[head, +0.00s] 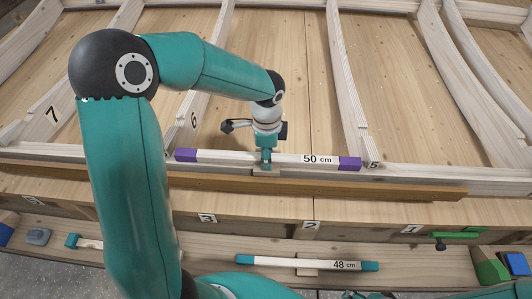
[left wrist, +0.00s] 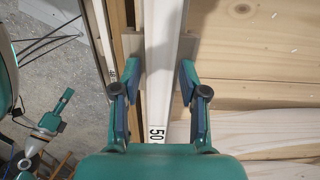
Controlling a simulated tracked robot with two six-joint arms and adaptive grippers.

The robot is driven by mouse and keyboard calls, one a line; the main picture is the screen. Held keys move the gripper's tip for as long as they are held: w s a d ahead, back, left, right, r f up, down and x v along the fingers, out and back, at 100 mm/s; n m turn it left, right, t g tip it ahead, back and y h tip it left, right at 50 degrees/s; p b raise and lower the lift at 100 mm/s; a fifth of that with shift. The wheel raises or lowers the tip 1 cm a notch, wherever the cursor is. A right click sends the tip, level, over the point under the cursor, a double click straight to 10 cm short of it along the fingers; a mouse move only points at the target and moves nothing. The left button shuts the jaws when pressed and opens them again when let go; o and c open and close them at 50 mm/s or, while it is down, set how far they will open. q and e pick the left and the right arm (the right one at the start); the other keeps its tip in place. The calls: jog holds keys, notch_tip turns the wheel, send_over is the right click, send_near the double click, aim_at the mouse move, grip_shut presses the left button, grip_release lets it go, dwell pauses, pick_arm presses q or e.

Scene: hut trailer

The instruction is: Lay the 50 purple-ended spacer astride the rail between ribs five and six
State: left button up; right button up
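The 50 cm spacer (head: 290,158) is a pale bar with purple ends, lying lengthwise along the front rail (head: 420,175). Its right end is by rib five (head: 348,85), its left end by the foot of rib six (head: 205,90). A small wooden block shows below its middle. My left gripper (head: 266,158) is down at the middle of the spacer. In the left wrist view its fingers (left wrist: 160,85) stand on either side of the bar (left wrist: 161,45), with narrow gaps. Whether the spacer is fully seated cannot be told. My right gripper cannot be made out clearly.
A 48 cm teal-ended spacer (head: 325,264) lies on the lower front shelf, with a green piece (head: 445,236) and coloured blocks (head: 490,265) to the right. A brown strip (head: 400,191) runs in front of the rail. The panels between the ribs are clear.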

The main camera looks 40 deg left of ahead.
pick_arm(q)
jog(key=shift+o, duration=0.6)
notch_tip(320, 180, up, 12)
dwell(0.6)
